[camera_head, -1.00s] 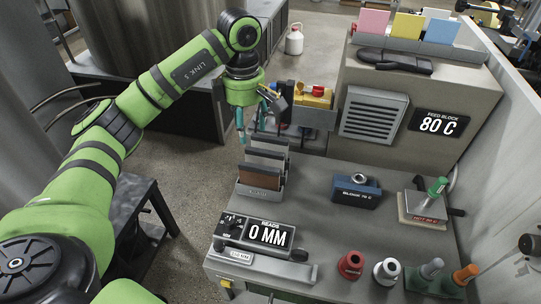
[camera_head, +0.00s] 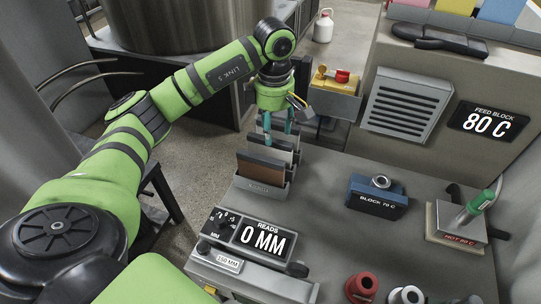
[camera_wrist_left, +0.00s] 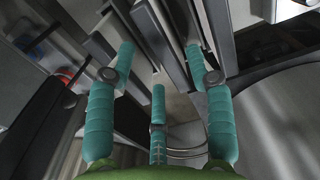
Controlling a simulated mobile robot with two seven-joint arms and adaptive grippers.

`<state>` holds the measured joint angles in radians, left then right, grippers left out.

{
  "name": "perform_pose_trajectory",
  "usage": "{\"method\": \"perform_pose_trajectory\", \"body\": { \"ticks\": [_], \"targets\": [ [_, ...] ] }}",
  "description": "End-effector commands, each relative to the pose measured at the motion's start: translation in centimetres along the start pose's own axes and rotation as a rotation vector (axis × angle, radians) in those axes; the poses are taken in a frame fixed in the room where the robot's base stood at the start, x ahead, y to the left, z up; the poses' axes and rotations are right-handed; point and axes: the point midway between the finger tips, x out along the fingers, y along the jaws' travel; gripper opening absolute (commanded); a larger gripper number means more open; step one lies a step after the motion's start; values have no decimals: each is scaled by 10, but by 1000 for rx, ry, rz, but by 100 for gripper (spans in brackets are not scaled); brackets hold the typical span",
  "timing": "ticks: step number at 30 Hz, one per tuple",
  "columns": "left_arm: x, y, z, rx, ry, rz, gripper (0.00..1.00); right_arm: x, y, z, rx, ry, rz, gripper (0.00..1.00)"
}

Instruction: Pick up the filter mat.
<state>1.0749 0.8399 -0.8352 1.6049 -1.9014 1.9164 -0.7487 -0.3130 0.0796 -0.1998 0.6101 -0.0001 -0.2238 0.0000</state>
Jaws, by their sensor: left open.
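A small grey rack (camera_head: 262,189) on the bench holds upright sheets: a brown sheet (camera_head: 259,169) in front and grey sheets (camera_head: 270,148) behind. No sheet is readably marked as the filter mat, so I cannot tell which one it is. My left gripper (camera_head: 279,125) points down over the back of the rack, its teal fingers apart and empty. In the left wrist view the open fingers (camera_wrist_left: 160,65) spread around the upper edges of upright grey panels (camera_wrist_left: 166,40). I cannot tell whether they touch. My right gripper is not in view.
A readout box (camera_head: 250,236) stands in front of the rack. A blue block (camera_head: 376,194) and a hot plate (camera_head: 456,222) with a green handle stand to the right. A louvred grille (camera_head: 407,103) is on the cabinet behind. The bench between rack and blue block is clear.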

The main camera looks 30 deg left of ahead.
Motion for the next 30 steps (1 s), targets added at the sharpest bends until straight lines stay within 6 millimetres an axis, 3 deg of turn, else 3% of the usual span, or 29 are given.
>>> {"method": "perform_pose_trajectory", "body": {
  "ticks": [7, 12, 17, 21, 29, 30],
  "targets": [
    [33, 0, 0, 0, 0, -1, 53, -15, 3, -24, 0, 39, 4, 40],
    [44, 0, -3, -1, 1, -3, 53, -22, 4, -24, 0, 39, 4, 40],
    [67, -1, -9, -1, 2, -5, 53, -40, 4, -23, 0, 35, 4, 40],
    [85, 0, -7, 0, 0, -1, 53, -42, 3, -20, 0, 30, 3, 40],
    [90, 0, -7, 1, 0, 1, 53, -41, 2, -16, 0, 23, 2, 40],
    [90, 0, -7, 1, 0, 1, 45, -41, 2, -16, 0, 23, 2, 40]
  ]
}}
